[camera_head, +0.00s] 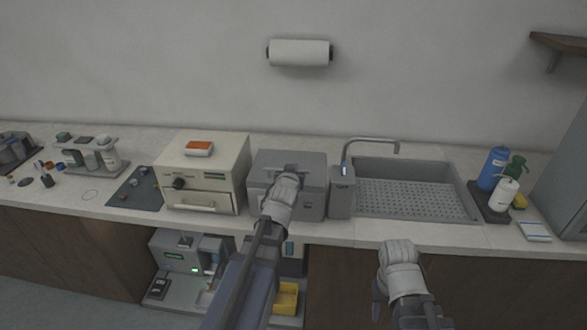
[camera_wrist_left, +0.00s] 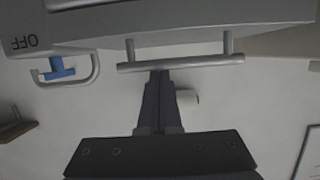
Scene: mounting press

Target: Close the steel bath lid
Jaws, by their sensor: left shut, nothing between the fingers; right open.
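The steel bath (camera_head: 313,205) is a grey box in the middle of the counter. Its lid (camera_head: 262,161) looks down and about level on top in the head view; I cannot tell whether it is fully seated. The left wrist view shows the lid's front edge (camera_wrist_left: 265,38) and a bar handle (camera_wrist_left: 205,62). My left gripper (camera_head: 290,172) is over the front of the lid, hiding part of it. In the left wrist view its shut, empty fingers (camera_wrist_left: 159,76) meet the bar, apparently touching it. My right gripper (camera_head: 399,249) is open in front of the counter, away from the bath.
A beige oven-like unit (camera_head: 207,160) stands close on the left of the bath. A grey dispenser-like post (camera_head: 341,192) and a sink (camera_head: 412,199) with a tap (camera_head: 375,140) are on the right. Bottles (camera_head: 493,168) stand farther right. A paper roll (camera_head: 300,52) hangs on the wall.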

